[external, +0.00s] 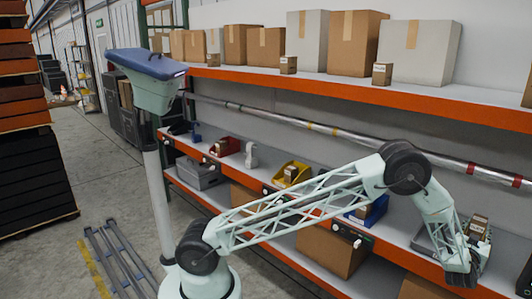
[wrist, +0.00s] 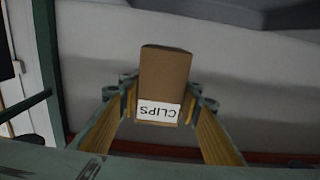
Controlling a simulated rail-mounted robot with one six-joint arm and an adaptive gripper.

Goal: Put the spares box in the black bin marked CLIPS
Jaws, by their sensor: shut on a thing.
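My gripper (wrist: 160,112) is shut on a small brown cardboard box (wrist: 164,75), with a finger on each side. No box label reading "spares" is legible. A dark bin (external: 178,128) sits at the far left of the middle shelf; its marking is too small to read.
The middle shelf holds a red bin (external: 232,144), a white one (external: 251,156), a yellow bin (external: 302,170) with a box inside, a blue bin (external: 375,212) and a grey tote (external: 425,240). A metal pipe (external: 330,130) runs above them. Cartons stand on the upper shelf.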

